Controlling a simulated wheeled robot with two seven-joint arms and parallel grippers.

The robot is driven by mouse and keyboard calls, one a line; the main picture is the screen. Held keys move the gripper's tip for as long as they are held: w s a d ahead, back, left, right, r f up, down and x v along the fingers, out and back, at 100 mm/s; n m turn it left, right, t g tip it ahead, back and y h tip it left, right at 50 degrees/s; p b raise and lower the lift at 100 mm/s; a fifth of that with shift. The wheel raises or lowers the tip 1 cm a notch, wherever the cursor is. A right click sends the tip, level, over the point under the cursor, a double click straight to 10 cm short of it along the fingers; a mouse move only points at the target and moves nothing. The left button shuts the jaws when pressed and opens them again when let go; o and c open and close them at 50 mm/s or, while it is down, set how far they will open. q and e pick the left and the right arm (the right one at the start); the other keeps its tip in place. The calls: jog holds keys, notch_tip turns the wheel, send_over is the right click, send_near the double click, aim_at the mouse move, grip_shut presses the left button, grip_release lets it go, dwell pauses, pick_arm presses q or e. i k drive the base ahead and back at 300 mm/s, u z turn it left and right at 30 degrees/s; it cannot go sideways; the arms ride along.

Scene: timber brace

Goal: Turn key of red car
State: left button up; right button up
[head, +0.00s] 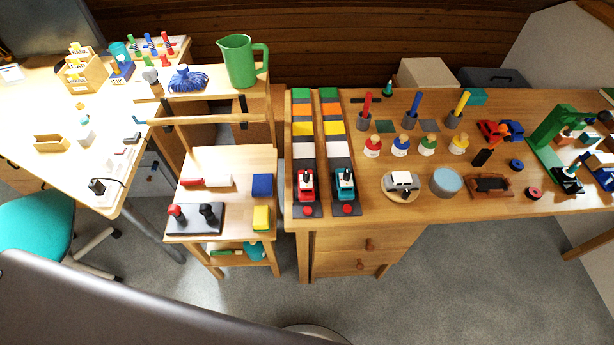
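The red car (306,186) stands at the near end of the left striped track (302,150) on the wooden workbench. A dark part shows on top of it, but it is too small to tell whether this is its key. A red round button (307,211) sits on the dark pad just in front of the car. A teal car (345,185) stands beside it on the right striped track (333,150), apart from it. Neither of my grippers is in view.
A small wooden cart (226,165) stands left of the workbench, with a green jug (240,62) on its upper shelf. A white car on a round plate (402,186) and a blue-grey tin (446,182) stand right of the tracks. Grey floor (410,280) is clear in front.

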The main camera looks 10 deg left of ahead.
aim_at(306, 175)
jog(key=k, duration=1.3)
jog(key=z, duration=0.75)
jog(key=i, duration=1.3)
jog(key=u, duration=0.7)
jog(key=i, duration=0.65)
jog(key=u, duration=0.65)
